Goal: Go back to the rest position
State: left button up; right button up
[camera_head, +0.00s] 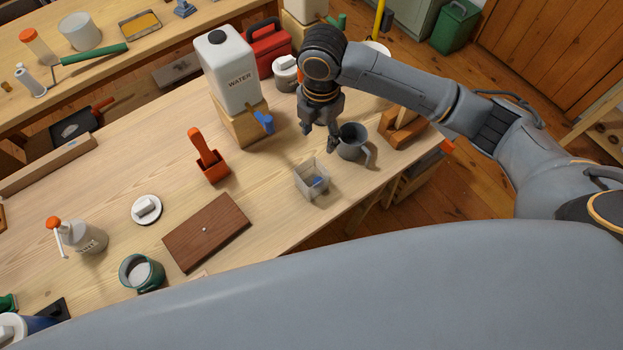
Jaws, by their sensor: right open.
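My right gripper (319,131) points down over the workbench, beside a grey mug (351,143). Its fingers are apart, with nothing seen between them. One fingertip is close to the mug's left side; I cannot tell whether they touch. The mug stands upright near the bench's right end, its handle to the right. My right arm comes in from the right, above the bench edge. My left gripper is not in this view.
A white water container (229,72) on a wooden block (239,126) stands behind. A clear box (311,180), orange tool holder (208,158), brown board (206,232), white lid (146,209), green cup (141,273) and spray bottle (84,236) stand on the bench. Bare wood lies between them.

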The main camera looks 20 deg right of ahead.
jog(key=shift+r, duration=0.55)
jog(key=shift+f, duration=0.1)
